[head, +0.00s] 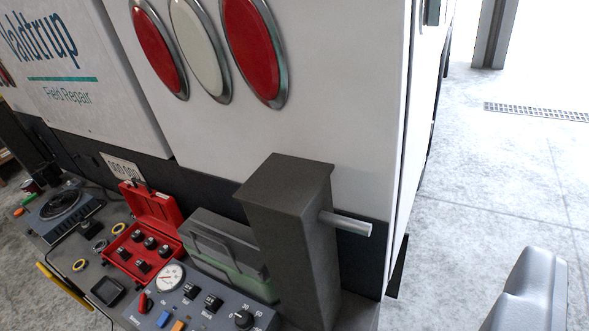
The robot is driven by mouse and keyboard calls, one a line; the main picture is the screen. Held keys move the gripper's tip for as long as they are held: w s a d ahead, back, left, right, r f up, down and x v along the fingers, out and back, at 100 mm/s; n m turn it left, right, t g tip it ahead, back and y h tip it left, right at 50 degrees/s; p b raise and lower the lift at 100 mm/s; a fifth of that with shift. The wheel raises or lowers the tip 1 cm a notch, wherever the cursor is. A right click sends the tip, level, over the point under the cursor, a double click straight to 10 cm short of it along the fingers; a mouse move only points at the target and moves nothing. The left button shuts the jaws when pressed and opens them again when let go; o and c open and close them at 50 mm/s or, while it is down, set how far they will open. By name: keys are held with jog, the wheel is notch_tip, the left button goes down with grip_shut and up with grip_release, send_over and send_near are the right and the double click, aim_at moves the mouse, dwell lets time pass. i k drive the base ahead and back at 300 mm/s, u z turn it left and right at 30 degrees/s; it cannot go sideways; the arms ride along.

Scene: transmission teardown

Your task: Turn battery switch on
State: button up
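A grey control panel (203,306) stands on the bench at the bottom of the view, cut off by the lower edge. It carries a round white gauge (169,277), a small red handle or switch (145,302), black rocker-like switches (212,303), blue and orange buttons, and a black knob (243,319) with a number scale.
A dark post (290,235) with a light rod (345,223) rises right of the panel. An open red case (150,235) and green-grey box (229,250) sit behind it. A white vehicle body (330,110) backs the bench. A grey rounded shape (530,295) fills the lower right; floor beyond is clear.

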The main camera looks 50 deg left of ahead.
aim_at(145, 304)
jog(key=u, duration=0.5)
jog(key=k, duration=0.5)
jog(key=u, duration=0.8)
jog(key=k, duration=0.85)
jog(key=u, duration=0.3)
jog(key=i, duration=0.95)
jog(key=z, duration=0.45)
jog(key=k, duration=0.25)
jog(key=u, duration=0.7)
jog(key=i, duration=0.9)
jog(key=z, duration=0.3)
